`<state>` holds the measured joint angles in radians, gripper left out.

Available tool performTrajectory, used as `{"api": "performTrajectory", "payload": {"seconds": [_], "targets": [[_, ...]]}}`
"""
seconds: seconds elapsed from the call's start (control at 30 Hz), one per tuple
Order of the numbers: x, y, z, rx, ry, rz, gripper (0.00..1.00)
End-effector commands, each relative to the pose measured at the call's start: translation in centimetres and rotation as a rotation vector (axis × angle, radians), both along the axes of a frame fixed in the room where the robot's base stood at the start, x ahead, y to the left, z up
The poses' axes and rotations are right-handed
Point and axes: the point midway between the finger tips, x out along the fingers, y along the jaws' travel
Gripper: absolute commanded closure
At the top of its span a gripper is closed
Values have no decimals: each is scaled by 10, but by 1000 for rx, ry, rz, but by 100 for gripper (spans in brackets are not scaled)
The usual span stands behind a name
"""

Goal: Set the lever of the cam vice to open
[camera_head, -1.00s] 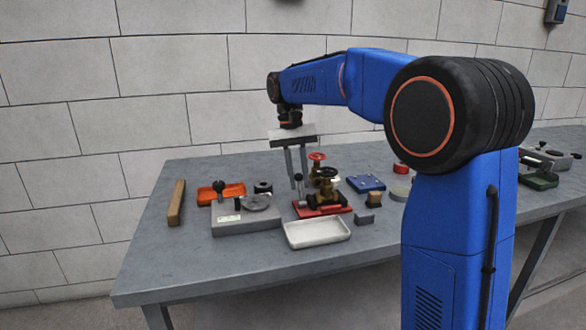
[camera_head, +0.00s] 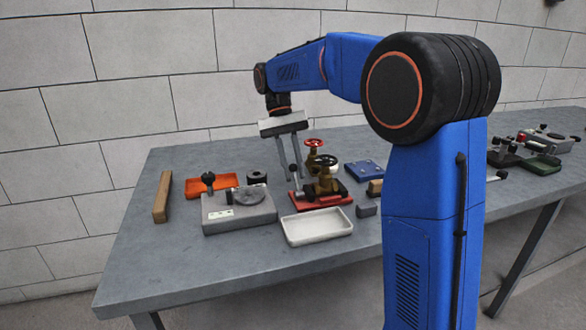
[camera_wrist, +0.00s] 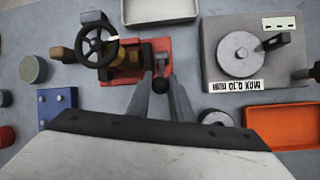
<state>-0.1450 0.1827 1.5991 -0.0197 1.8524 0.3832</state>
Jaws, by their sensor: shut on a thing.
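The cam vice appears to be the red-based fixture (camera_head: 335,201) on the bench, bearing a brass valve (camera_head: 325,184) with red and black handwheels. Its lever (camera_head: 297,183) is a thin rod with a black ball knob, standing nearly upright at the left of the base. My gripper (camera_head: 292,175) reaches down from above, its long grey fingers tilted, shut on the lever. The exact finger contact on the rod is hard to see.
A grey block with a disc (camera_head: 238,213) stands left of the vice. A white tray (camera_head: 317,238) lies in front, an orange tray (camera_head: 225,182) behind left, a blue plate (camera_head: 362,171) to the right. A wooden bar (camera_head: 162,197) lies at the left. The front left bench is clear.

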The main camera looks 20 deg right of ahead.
Motion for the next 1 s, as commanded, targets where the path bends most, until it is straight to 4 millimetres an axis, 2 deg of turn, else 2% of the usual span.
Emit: {"api": "performTrajectory", "payload": {"seconds": [0.07, 0.1, 0.47, 1.0], "targets": [[1, 0, 0, 0, -2, 0, 100], [1, 0, 0, 0, -2, 0, 73], [2, 0, 2, 0, -1, 0, 73], [33, 6, 61, 0, -2, 0, 73]]}}
